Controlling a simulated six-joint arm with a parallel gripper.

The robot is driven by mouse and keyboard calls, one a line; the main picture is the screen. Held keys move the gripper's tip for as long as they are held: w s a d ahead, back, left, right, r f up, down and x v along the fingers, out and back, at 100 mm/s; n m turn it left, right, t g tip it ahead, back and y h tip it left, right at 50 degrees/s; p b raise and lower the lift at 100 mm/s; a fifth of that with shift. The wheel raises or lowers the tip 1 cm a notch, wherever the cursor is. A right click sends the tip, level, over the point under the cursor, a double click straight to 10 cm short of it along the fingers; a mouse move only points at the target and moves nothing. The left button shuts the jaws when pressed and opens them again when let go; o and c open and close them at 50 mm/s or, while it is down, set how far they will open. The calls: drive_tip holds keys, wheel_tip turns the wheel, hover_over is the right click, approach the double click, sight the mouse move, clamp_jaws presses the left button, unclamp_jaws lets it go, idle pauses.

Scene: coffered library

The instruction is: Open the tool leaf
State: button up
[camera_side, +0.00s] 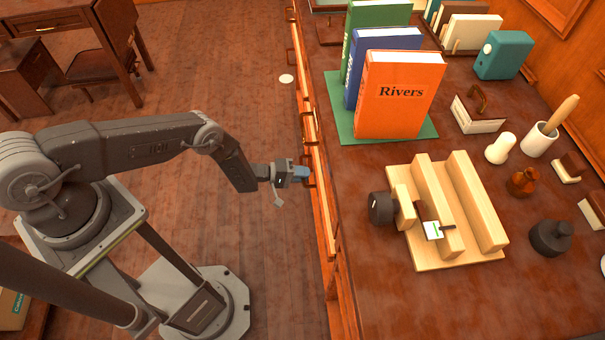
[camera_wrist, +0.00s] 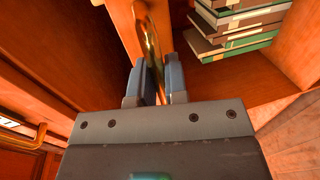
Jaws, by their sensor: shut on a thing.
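My gripper (camera_side: 300,173) is at the front face of the wooden desk (camera_side: 345,235), just outside its edge. In the wrist view my gripper (camera_wrist: 154,88) has its two blue-grey fingers closed on either side of a brass handle (camera_wrist: 152,60). The handle runs along the edge of a reddish wooden panel (camera_wrist: 122,22), which I take to be the tool leaf. In the side view the leaf is seen nearly edge-on, and my gripper covers the handle. I cannot tell how far the leaf stands open.
A stack of books (camera_wrist: 240,22) lies on a shelf right of the handle. Another brass handle (camera_wrist: 25,133) shows at lower left. The floor (camera_side: 225,75) beside the desk is mostly clear.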

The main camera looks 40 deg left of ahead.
clamp_jaws()
drive_tip(key=f+v, duration=0.3)
drive_tip(key=v, duration=1.3)
drive_tip(key=s+a+f+v, duration=0.1)
drive_tip(key=f+v, duration=0.2)
drive_tip(key=v, duration=1.3)
drive_tip(key=shift+f, duration=0.35)
drive_tip(key=shift+a, duration=0.1)
